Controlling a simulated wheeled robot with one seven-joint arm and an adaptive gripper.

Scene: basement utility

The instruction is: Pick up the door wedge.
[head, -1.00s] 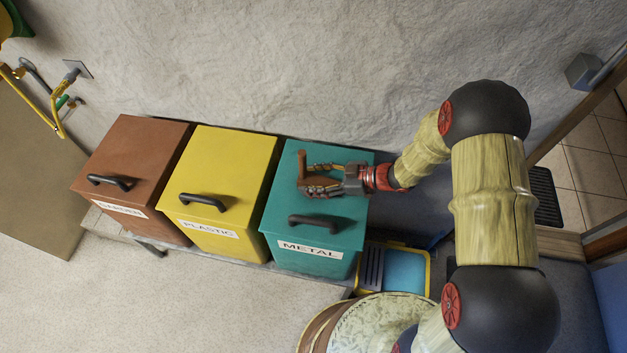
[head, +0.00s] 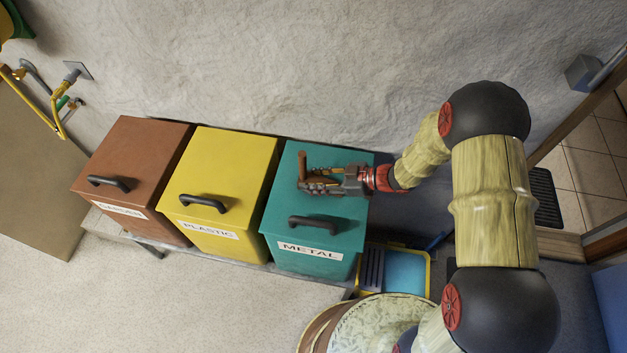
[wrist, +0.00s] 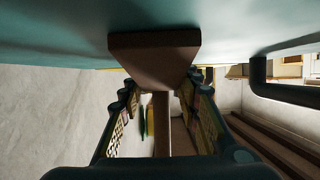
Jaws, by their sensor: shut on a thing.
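The brown door wedge (head: 302,166) is on the lid of the teal bin (head: 276,200) labelled METAL, near its back left. In the wrist view the brown wedge (wrist: 155,47) extends between the fingers, with its broad end against the teal surface. My gripper (head: 312,183) reaches in from the right, low over the lid, behind the black handle. Its fingers are closed on the wedge, and they also show on both sides of it in the wrist view (wrist: 165,100). I cannot tell whether the wedge still touches the lid.
The teal bin's black handle (head: 315,223) stands in front of my gripper. A yellow bin (head: 222,170) labelled PLASTIC and a brown bin (head: 135,160) stand to the left on a low bench. The rough wall (head: 290,70) is close behind. A yellow-rimmed container (head: 405,272) sits at the right.

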